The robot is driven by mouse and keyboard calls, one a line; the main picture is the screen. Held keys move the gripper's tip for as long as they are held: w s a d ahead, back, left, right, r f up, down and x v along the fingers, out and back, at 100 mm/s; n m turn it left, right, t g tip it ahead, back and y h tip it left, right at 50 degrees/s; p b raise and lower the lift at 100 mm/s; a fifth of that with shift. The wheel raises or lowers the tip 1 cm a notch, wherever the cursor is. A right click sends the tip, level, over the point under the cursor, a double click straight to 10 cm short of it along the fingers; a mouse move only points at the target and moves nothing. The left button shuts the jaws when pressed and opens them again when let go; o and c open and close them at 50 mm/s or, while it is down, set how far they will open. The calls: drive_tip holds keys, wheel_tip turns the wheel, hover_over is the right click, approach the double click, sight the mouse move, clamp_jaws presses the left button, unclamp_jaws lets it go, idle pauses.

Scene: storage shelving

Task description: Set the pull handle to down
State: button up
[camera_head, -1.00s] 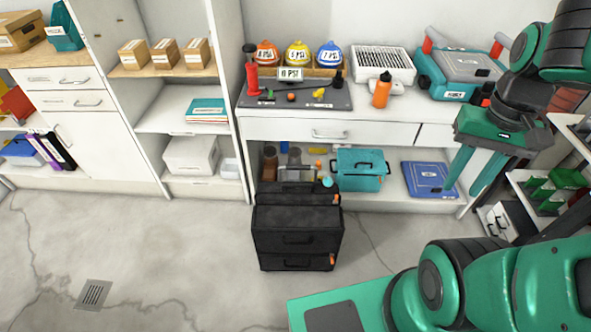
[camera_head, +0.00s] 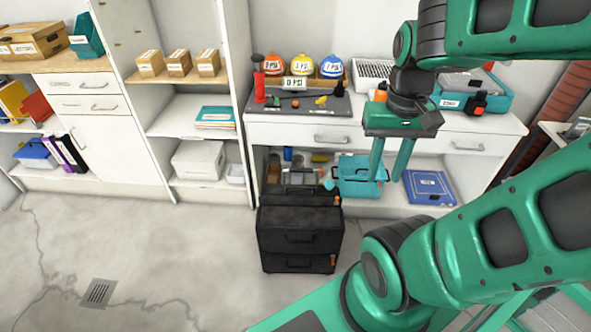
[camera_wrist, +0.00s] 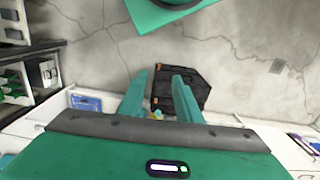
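A black case (camera_head: 300,240) with orange latches stands upright on the floor in front of the workbench. It has dark handles (camera_head: 299,239) on its front, and its top part (camera_head: 299,195) shows behind. No raised pull handle can be made out, and I cannot tell which handle is the pull handle. The case also shows in the wrist view (camera_wrist: 190,92), beyond my fingers and partly hidden by them. My gripper (camera_head: 388,180) is open and empty, pointing down in front of the bench, to the right of the case and above it. Its two fingers (camera_wrist: 161,72) are apart in the wrist view.
The white workbench (camera_head: 285,131) has a lower shelf with a teal toolbox (camera_head: 352,176) and a blue case (camera_head: 428,187). Hard hats (camera_head: 299,63) and a dark board (camera_head: 330,108) are on top. Shelves stand at the left. The floor (camera_head: 170,250) left of the case is clear.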

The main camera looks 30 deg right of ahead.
drive_tip(key=shift+o, duration=0.7)
drive_tip(key=n+t+h, duration=0.1)
drive_tip(key=n+t, duration=0.1)
drive_tip(key=n, duration=1.6)
hover_over(301, 169)
drive_tip(key=s+a, duration=0.1)
drive_tip(key=s, duration=0.1)
wheel_tip(301, 169, down, 30)
drive_tip(key=f, duration=0.3)
drive_tip(key=w+f, duration=0.1)
drive_tip(key=f, duration=0.2)
drive_tip(key=d+f, duration=0.1)
drive_tip(key=f, duration=0.3)
drive_tip(key=shift+w, duration=0.35)
clamp_jaws()
